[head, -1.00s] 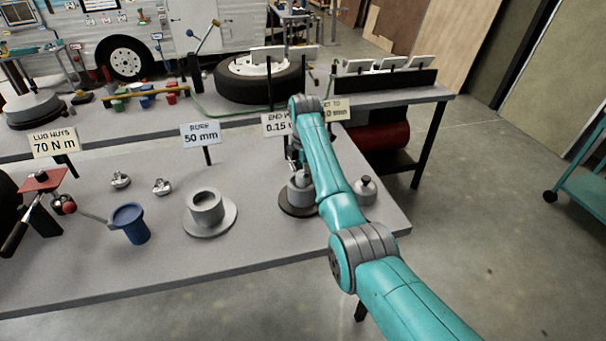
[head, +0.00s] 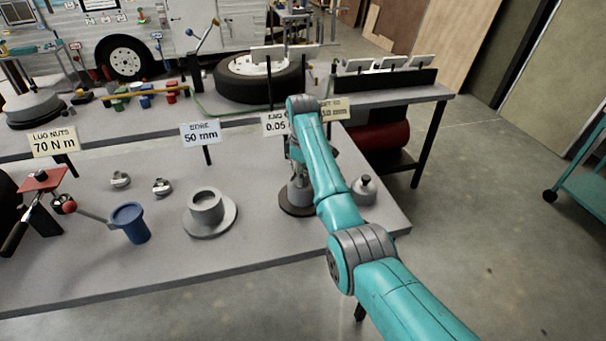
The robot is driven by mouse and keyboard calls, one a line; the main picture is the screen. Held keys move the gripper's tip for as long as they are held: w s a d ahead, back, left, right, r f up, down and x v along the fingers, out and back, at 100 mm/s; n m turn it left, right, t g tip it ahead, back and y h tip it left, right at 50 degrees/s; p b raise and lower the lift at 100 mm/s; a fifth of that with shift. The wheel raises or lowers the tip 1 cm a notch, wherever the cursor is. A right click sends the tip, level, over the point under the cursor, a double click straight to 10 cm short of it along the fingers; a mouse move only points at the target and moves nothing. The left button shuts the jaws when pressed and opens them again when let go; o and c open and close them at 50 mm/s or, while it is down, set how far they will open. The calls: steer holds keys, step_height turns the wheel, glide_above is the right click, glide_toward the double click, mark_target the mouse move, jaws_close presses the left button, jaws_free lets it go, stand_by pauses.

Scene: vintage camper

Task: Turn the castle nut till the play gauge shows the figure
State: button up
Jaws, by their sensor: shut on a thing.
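A grey hub (head: 296,196) stands on a dark round base (head: 292,211) near the right end of the bench. My gripper (head: 299,179) points down at the hub's top and is shut on the castle nut there. My arm and the fingers hide the nut. Behind my wrist, the end play sign (head: 274,124) reads 0.05; its right part is hidden. A second sign (head: 336,110), partly covered by my arm, shows part of "set to" and a figure in mm that I cannot fully read.
A grey lidded pot (head: 364,190) stands just right of the hub. Left are a flanged grey ring (head: 208,211), a blue cup (head: 131,222) and two small metal fittings. A wheel (head: 258,80) lies on the rear bench. The front bench between ring and hub is clear.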

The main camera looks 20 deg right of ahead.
steer(key=m, duration=0.6)
steer(key=shift+a, duration=0.1)
steer(key=shift+m, duration=0.3)
stand_by(0.3)
steer(key=o, duration=1.1)
steer(key=shift+o, duration=0.2)
steer(key=shift+r, duration=0.1)
steer(key=shift+a+r, duration=0.1)
steer(key=shift+r, duration=3.55)
steer(key=shift+s, duration=0.1)
